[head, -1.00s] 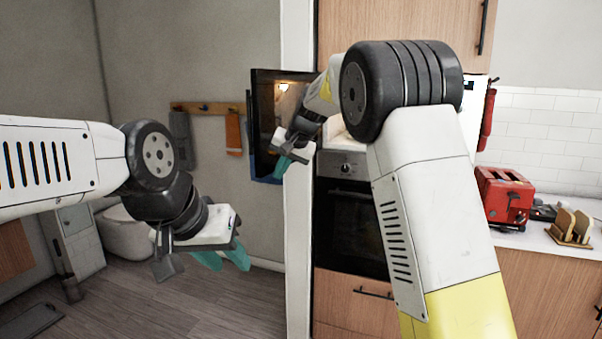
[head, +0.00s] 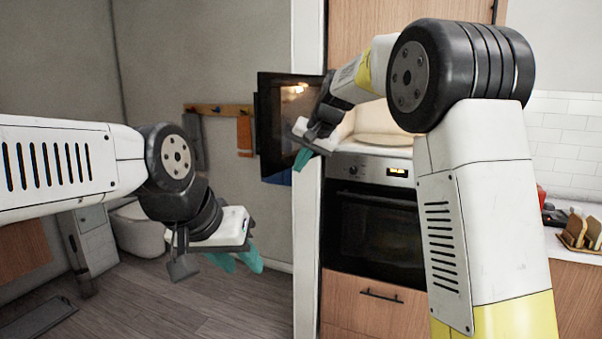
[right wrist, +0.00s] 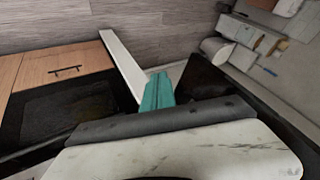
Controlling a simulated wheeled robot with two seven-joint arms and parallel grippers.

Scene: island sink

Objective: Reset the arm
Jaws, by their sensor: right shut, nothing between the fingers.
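My right arm reaches up and forward from the right in the head view. Its gripper (head: 303,160) is at the dark open appliance door (head: 276,130), in front of part of it. The teal fingers lie together with nothing between them; they also show in the right wrist view (right wrist: 157,92). My left gripper (head: 242,261) hangs at the left over the floor, its teal fingers apart and empty. My right arm hides part of the appliance opening behind it.
A black oven (head: 375,230) is set in wooden cabinets below the opening. A white upright panel (head: 307,240) stands left of it. A counter with a toast rack (head: 578,232) is at the right. Open floor (head: 215,305) lies at the left.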

